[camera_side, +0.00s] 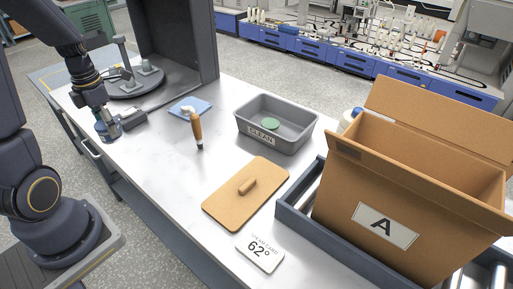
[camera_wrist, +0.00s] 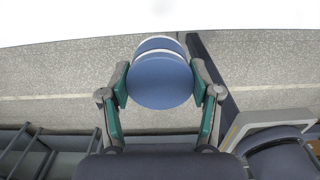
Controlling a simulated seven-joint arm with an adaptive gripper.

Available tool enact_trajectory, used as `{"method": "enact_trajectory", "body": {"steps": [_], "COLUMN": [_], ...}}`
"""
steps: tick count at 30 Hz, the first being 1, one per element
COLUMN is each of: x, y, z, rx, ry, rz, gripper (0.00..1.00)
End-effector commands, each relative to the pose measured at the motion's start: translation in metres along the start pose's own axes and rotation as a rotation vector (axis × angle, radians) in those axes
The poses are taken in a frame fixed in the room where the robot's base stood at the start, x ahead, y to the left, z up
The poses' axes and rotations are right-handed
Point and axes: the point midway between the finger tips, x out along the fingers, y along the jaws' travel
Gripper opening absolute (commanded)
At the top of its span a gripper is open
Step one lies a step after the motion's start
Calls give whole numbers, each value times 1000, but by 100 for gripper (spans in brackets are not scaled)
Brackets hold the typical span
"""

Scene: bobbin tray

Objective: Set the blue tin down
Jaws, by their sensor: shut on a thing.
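The blue tin (camera_wrist: 160,80) is a round container with a blue lid and a pale band, in the middle of the wrist view. My gripper (camera_wrist: 160,88) is shut on it, one finger on each side. In the side view my gripper (camera_side: 104,116) points down at the left edge of the white table (camera_side: 160,150), and the tin (camera_side: 108,130) shows low between the fingers. In the wrist view grey floor lies behind the tin and the white tabletop is only at the top. I cannot tell the tin's height or whether it touches anything.
A dark open cabinet (camera_side: 180,40) and a round plate with grey posts (camera_side: 135,83) stand behind. A blue cloth (camera_side: 190,107), a wooden-handled tool (camera_side: 196,130), a grey CLEAN bin (camera_side: 300,129), a brown board (camera_side: 230,200) and box A (camera_side: 350,180) lie rightward. Table between is clear.

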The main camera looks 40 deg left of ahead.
Motion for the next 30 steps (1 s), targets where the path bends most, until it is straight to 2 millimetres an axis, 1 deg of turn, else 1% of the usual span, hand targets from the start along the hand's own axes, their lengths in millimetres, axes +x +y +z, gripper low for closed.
{"method": "enact_trajectory", "body": {"steps": [3, 6, 8, 11, 14, 17, 18, 20, 21, 22, 23, 24, 26, 27, 29, 30], "x": [-3, -6, -7, -8, -9, -10, -10, -11, -11, -11, -11, -11, -11, -11, -11, -11], "y": [-3, -3, -9, -25, -50, -86, -105, -136, -158, -175, -193, -217, -253, -278, -314, -337], "z": [-5, 1, 13, 35, 60, 88, 99, 114, 122, 127, 131, 135, 138, 137, 133, 128], "rx": [50, 142, 240, 393, 563, 769, 860, 1004, 1100, 1172, 1242, 1335, 1468, 1557, 1683, 1766], "ry": [3, 3, 5, 8, 10, 10, 10, 10, 10, 10, 9, 8, 8, 7, 5, 3], "rz": [-1, 6, 9, 12, 15, 18, 19, 21, 22, 22, 23, 23, 23, 22, 23, 22], "gripper": [24, 24, 24, 24, 24, 24, 24, 24, 24, 24, 24, 24, 24, 24, 24, 24]}}
